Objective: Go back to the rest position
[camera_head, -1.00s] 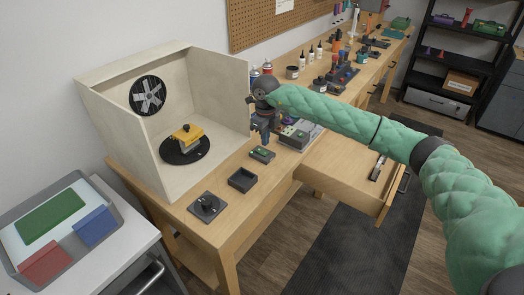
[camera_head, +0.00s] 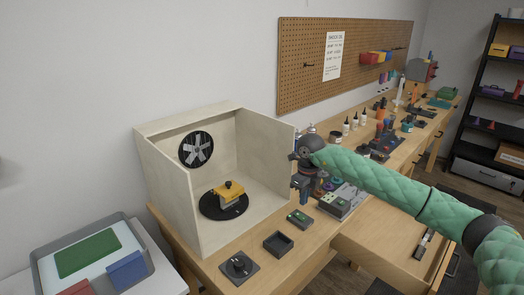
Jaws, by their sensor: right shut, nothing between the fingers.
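My right arm comes in from the right in green padding, reaching over the workbench. Its gripper (camera_head: 303,196) points down, shut and empty, just right of the pale booth and above the bench. In the booth (camera_head: 180,205) a yellow crawler body (camera_head: 229,193) sits on a black round turntable (camera_head: 224,208), below a wall fan (camera_head: 196,149). My left gripper is not in the picture.
A small green-topped device (camera_head: 299,219), a dark open box (camera_head: 278,244) and a square plate with a knob (camera_head: 239,266) lie on the bench front. A drawer (camera_head: 395,250) stands open at right. A grey tray (camera_head: 45,282) is at lower left.

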